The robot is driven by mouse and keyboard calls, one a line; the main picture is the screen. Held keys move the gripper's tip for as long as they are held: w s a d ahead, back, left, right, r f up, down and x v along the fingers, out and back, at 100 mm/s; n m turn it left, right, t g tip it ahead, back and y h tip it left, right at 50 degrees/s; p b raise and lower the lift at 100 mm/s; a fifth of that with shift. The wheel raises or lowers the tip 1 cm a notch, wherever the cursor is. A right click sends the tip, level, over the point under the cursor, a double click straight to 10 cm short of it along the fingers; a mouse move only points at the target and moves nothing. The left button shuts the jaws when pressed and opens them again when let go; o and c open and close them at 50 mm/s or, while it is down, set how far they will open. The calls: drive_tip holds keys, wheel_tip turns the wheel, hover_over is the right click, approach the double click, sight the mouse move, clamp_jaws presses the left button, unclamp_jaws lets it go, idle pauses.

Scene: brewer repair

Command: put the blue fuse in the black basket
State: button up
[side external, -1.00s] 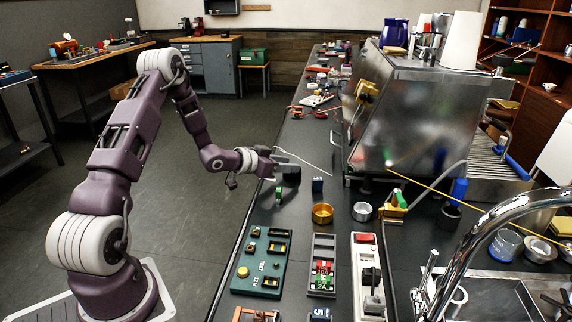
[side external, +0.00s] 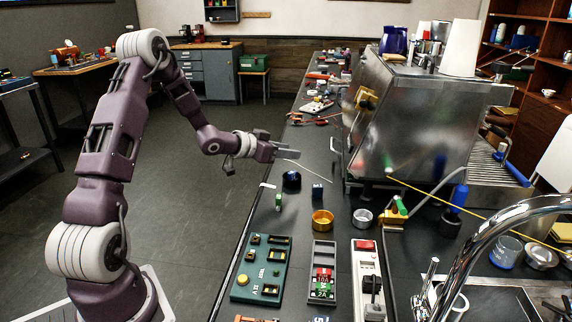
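My gripper (side external: 298,153) hangs above the left edge of the counter, its fingers apart and nothing seen between them. A dark round cup, which looks like the black basket (side external: 291,180), stands on the counter just below it, apart from the fingers. Its inside shows a bluish tint, but I cannot tell what is in it. A small dark blue block with a pale mark (side external: 318,192), possibly the blue fuse, stands on the counter to the right of the cup.
A small green piece (side external: 278,201) stands near the cup. A brass cup (side external: 322,220) and a steel cup (side external: 362,217) are nearer the camera. A green panel (side external: 262,268) and a grey fuse holder (side external: 322,288) lie in front. The steel brewer (side external: 420,120) stands at right.

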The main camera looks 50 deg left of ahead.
drive_tip(key=shift+r, duration=0.15)
drive_tip(key=s+d+r+g+y, duration=0.4)
drive_tip(key=s+d+r, duration=0.9)
drive_tip(key=s+d+g+h, duration=0.1)
drive_tip(key=s+d, duration=0.3)
drive_tip(key=s, duration=0.3)
drive_tip(key=s+d+f+g+h, duration=0.1)
drive_tip(key=s+d, duration=0.3)
drive_tip(key=s, duration=0.4)
drive_tip(key=s+d+g+h, duration=0.2)
drive_tip(key=s+d, duration=0.2)
drive_tip(key=s, duration=0.3)
drive_tip(key=shift+s+d+f, duration=0.25)
drive_tip(key=shift+d, duration=0.05)
